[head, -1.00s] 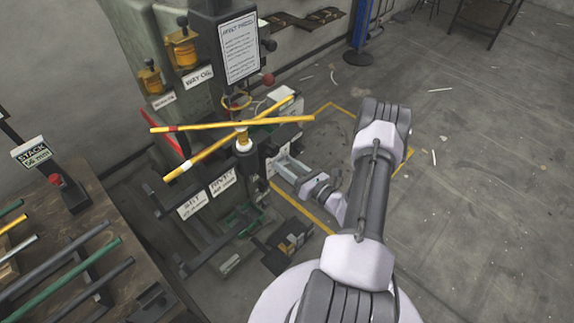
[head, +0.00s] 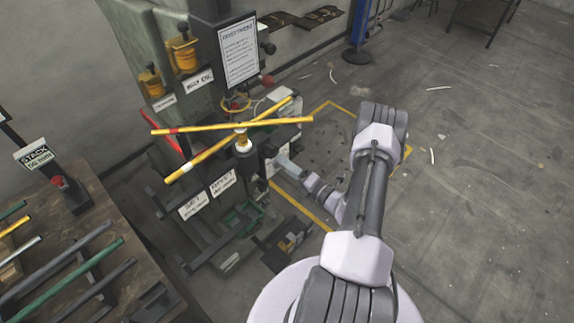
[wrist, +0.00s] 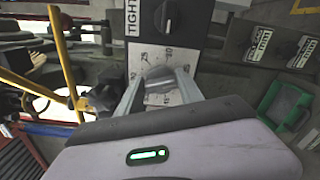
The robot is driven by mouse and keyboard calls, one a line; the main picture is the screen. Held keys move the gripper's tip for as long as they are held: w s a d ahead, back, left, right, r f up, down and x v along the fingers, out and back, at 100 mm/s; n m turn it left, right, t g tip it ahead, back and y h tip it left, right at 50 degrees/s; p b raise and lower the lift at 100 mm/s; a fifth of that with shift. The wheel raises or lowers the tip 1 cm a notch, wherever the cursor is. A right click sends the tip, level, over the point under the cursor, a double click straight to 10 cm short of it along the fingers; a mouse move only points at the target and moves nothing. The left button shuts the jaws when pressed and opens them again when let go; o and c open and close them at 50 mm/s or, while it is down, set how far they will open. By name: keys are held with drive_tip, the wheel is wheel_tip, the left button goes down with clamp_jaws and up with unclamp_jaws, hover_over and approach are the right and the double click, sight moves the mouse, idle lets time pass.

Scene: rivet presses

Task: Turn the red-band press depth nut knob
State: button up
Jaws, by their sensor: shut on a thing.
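The press (head: 200,85) stands at the left wall, with yellow bars crossed over its front; one bar (head: 230,126) has a red band near its left end. My gripper (head: 284,165) is at the right side of the press, below the bars. In the wrist view my gripper (wrist: 158,72) has its two fingers converging over a pale dial plate (wrist: 160,98) marked with numbers. The fingers are shut on the depth nut knob at the dial, which is mostly hidden between the tips. A black round knob (wrist: 167,15) sits beside a TIGHT label (wrist: 132,18).
A bench (head: 115,235) with coloured rods and a STACK sign (head: 36,155) stands at left. A green tray (wrist: 284,106) lies at right in the wrist view. Yellow floor lines (head: 308,208) edge the press area. Open concrete floor lies to the right.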

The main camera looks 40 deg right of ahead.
drive_tip(key=shift+f+m, duration=0.1)
drive_tip(key=shift+m, duration=1.5)
drive_tip(key=o, duration=1.4)
drive_tip(key=shift+s, duration=0.1)
drive_tip(key=s+p, duration=0.1)
drive_tip(key=s, duration=0.4)
drive_tip(key=s+d+p, duration=0.1)
drive_tip(key=s, duration=0.5)
drive_tip(key=s+p, duration=0.2)
drive_tip(key=s, duration=0.4)
drive_tip(key=shift+s+d, duration=0.1)
drive_tip(key=shift+d, duration=0.1)
